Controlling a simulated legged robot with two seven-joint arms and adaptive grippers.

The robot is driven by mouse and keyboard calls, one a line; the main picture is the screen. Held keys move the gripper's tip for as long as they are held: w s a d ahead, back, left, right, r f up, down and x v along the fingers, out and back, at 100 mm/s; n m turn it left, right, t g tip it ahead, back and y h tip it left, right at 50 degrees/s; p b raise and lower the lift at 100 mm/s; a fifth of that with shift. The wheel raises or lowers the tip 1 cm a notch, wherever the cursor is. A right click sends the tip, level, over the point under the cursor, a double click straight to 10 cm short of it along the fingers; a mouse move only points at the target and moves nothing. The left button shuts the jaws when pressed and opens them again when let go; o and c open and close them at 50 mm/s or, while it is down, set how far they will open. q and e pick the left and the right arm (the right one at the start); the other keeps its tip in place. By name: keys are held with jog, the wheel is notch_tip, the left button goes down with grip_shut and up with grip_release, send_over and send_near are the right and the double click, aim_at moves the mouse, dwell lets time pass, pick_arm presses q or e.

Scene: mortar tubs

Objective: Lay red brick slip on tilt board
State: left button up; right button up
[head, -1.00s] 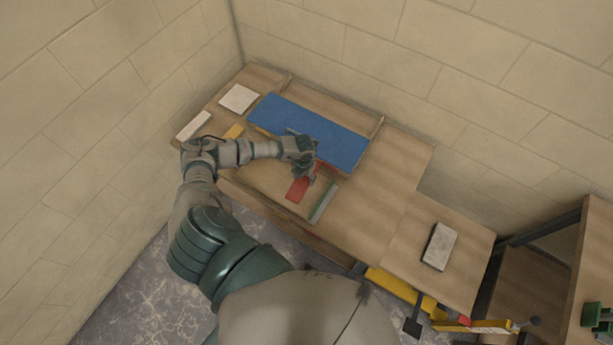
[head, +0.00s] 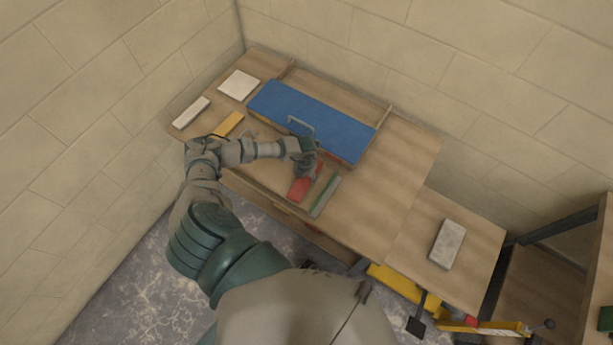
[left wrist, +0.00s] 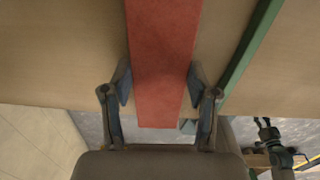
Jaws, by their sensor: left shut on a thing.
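The red brick slip (head: 301,188) is a long flat red bar near the front edge of the bench. My left gripper (head: 307,168) is shut on it. In the left wrist view the slip (left wrist: 160,60) runs lengthwise between the two fingers of my left gripper (left wrist: 160,92). Whether the slip touches the bench is not clear. A sloping blue board (head: 325,122), which looks like the tilt board, lies behind the gripper with a grey handle-like piece at its front. A dark gripper-like shape (left wrist: 275,145), perhaps my right gripper, shows at lower right in the left wrist view.
A green-edged strip (head: 324,195) lies just right of the slip. A yellow block (head: 229,124), a white bar (head: 191,112) and a white tile (head: 239,84) are at left. A grey block (head: 447,243) lies at right. The bench right of the blue board is clear.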

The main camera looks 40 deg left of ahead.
pick_arm(q)
jog(key=shift+d, duration=0.5)
jog(key=shift+f, duration=0.1)
jog(key=shift+a+f+b, duration=0.2)
jog(key=shift+b, duration=0.1)
jog(key=o, duration=1.6)
jog(key=shift+a, duration=0.25)
jog(key=shift+d, duration=0.1)
jog(key=shift+d, duration=0.1)
jog(key=shift+d+r, duration=0.15)
jog(key=shift+r, duration=5.8)
